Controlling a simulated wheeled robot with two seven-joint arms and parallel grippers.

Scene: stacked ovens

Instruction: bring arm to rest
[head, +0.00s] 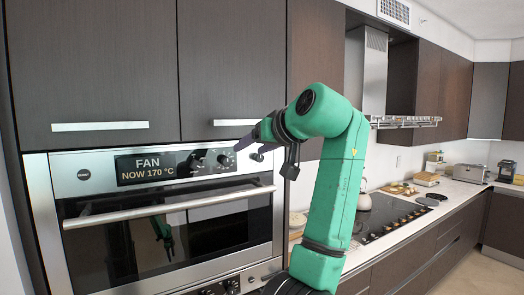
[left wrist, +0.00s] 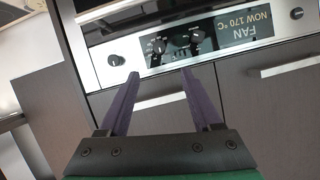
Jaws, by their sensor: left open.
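My green left arm reaches up from the bottom of the head view and bends toward the upper oven. My left gripper (head: 248,142) points at the right end of the oven's control panel, partly hidden by its own wrist. In the left wrist view its two purple fingers (left wrist: 159,73) are spread apart with nothing between them. Black knobs (left wrist: 195,37) on the panel show beyond the fingertips, and I see no contact. My right gripper is not in view.
The upper oven (head: 160,212) is shut, with a long bar handle (head: 165,207) across its door. Its display (head: 147,168) reads FAN NOW 170 °C. Dark cupboards (head: 230,70) stand above. A counter with a hob (head: 385,222) and a kettle (head: 364,201) lies to the right.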

